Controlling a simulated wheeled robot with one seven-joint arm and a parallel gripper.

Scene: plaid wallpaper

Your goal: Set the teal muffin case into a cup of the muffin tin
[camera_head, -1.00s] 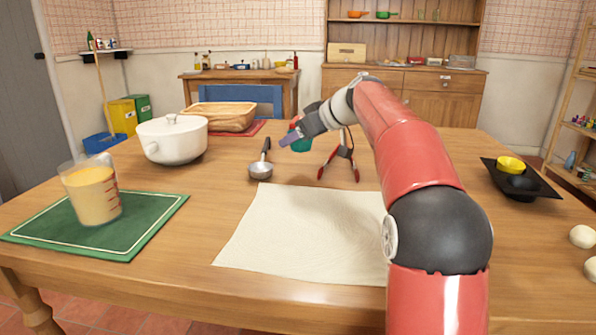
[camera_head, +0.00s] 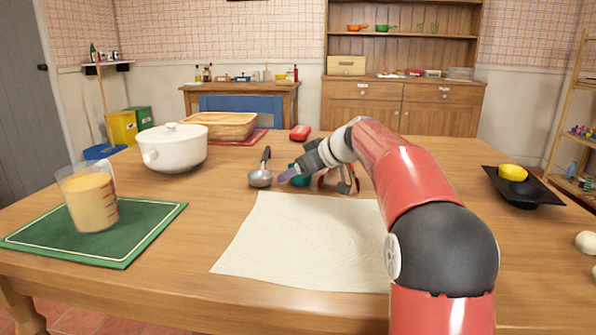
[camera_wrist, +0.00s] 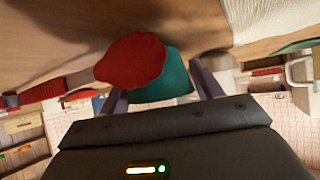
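The teal muffin case (camera_head: 297,179) is at the tips of my gripper (camera_head: 288,176), low over the table between the ladle and the tongs. In the wrist view the teal case (camera_wrist: 172,76) sits between the two fingers (camera_wrist: 160,92), which look closed against its sides. A red scalloped piece (camera_wrist: 132,60) covers part of it there; I cannot tell whether they touch. The dark muffin tin (camera_head: 527,191) is at the table's right, with a yellow case (camera_head: 512,172) in one cup.
A ladle (camera_head: 260,178) lies just left of my gripper, and red-tipped tongs (camera_head: 343,184) are close on its right, partly hidden. A cream mat (camera_head: 300,240) lies in front. A white pot (camera_head: 172,148) and a measuring jug (camera_head: 90,200) stand left.

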